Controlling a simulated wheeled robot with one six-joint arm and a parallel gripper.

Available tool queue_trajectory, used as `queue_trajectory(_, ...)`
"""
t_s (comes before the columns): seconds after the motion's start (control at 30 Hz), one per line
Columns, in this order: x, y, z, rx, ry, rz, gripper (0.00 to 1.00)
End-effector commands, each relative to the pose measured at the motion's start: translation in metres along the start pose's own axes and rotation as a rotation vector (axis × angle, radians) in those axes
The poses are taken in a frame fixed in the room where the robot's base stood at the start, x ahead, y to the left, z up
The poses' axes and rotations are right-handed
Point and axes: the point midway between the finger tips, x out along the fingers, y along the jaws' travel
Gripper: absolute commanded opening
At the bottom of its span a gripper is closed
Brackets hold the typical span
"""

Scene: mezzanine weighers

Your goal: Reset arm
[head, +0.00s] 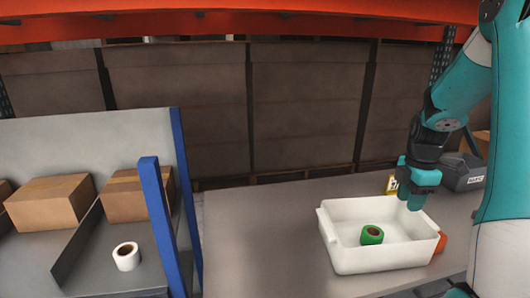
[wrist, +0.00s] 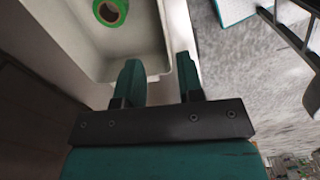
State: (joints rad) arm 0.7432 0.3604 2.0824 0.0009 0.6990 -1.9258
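My gripper (head: 413,196) hangs pointing down near the far right corner of a white bin (head: 338,254), above the rim. In the wrist view the two teal fingers of my gripper (wrist: 159,66) stand apart with nothing between them. A green tape roll with a dark brown core (head: 372,235) lies inside the bin; the roll also shows at the top of the wrist view (wrist: 110,12). The gripper is apart from the roll. My arm is bent down from the upper right.
The bin stands on a grey table (head: 262,240) with clear room to its left. An orange object (head: 441,243), a yellow item (head: 391,185) and a dark grey device (head: 462,172) stand near it. A blue-posted shelf (head: 160,215) at left holds cardboard boxes (head: 50,203) and a white roll (head: 126,256).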

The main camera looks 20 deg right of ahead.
Motion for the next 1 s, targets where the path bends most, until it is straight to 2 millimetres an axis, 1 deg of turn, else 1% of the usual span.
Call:
queue_trajectory(0.07, 0.0, 0.0, -0.001, 0.0, 0.0, 0.0, 0.35)
queue_trajectory(0.13, -0.003, 0.001, -0.008, 0.006, 0.004, 0.004, 0.35)
queue_trajectory(0.17, -0.004, 0.001, -0.015, 0.011, 0.008, 0.008, 0.35)
queue_trajectory(0.27, -0.017, 0.0, -0.058, 0.05, 0.034, 0.028, 0.35)
queue_trajectory(0.3, -0.024, -0.004, -0.083, 0.074, 0.053, 0.036, 0.35)
queue_trajectory(0.37, -0.036, -0.014, -0.125, 0.118, 0.087, 0.044, 0.35)
queue_trajectory(0.4, -0.044, -0.025, -0.155, 0.152, 0.114, 0.045, 0.35)
queue_trajectory(0.47, -0.055, -0.047, -0.197, 0.208, 0.157, 0.036, 0.35)
queue_trajectory(0.5, -0.062, -0.065, -0.223, 0.245, 0.184, 0.023, 0.35)
queue_trajectory(0.57, -0.07, -0.096, -0.256, 0.3, 0.221, -0.006, 0.35)
queue_trajectory(0.6, -0.076, -0.118, -0.275, 0.335, 0.243, -0.029, 0.35)
queue_trajectory(0.63, -0.079, -0.134, -0.287, 0.36, 0.257, -0.048, 0.35)
queue_trajectory(0.67, -0.082, -0.151, -0.297, 0.385, 0.267, -0.069, 0.35)
queue_trajectory(0.7, -0.085, -0.172, -0.308, 0.415, 0.278, -0.096, 0.35)
queue_trajectory(0.8, -0.09, -0.216, -0.324, 0.478, 0.292, -0.159, 0.35)
queue_trajectory(0.9, -0.093, -0.244, -0.331, 0.523, 0.293, -0.203, 0.35)
queue_trajectory(1.0, -0.094, -0.258, -0.333, 0.548, 0.291, -0.225, 0.35)
